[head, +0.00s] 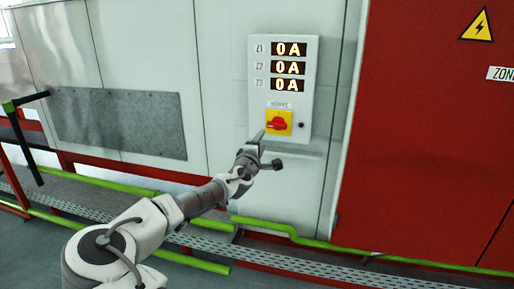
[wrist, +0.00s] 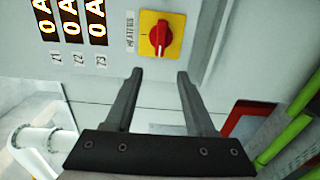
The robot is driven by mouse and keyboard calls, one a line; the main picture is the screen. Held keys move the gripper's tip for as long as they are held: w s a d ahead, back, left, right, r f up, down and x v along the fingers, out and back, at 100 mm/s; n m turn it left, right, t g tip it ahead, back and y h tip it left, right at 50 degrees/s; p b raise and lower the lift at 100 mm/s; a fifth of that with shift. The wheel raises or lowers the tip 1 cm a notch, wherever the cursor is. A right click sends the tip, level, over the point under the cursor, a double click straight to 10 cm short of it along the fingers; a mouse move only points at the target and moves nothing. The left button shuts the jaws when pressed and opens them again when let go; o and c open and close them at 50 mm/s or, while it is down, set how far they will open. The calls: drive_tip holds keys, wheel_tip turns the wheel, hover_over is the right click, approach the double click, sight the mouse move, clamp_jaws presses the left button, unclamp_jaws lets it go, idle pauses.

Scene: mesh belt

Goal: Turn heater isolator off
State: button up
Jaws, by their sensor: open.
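The heater isolator is a red rotary knob (head: 278,124) on a yellow square plate (head: 270,115), low on a light grey panel box. Its grip bar lies about horizontal in the head view. The wrist view, which is turned sideways, also shows the red knob (wrist: 160,38) with its bar along the picture's vertical. My gripper (wrist: 160,75) is open and empty, its two dark fingers apart and pointing towards the knob, with the knob roughly centred beyond the tips. In the head view my gripper (head: 267,148) is just below and left of the plate. No contact shows.
The panel box (head: 310,110) carries three lit displays (head: 288,67), all reading 0 A, labelled Z1 to Z3. A small dark dot (head: 301,125) is right of the plate. A red door (head: 420,140) stands to the right. Green rails (head: 290,232) run along the wall's foot.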

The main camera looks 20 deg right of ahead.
drive_tip(key=v, duration=0.4)
drive_tip(key=shift+s+a, duration=0.15)
drive_tip(key=shift+s, duration=0.15)
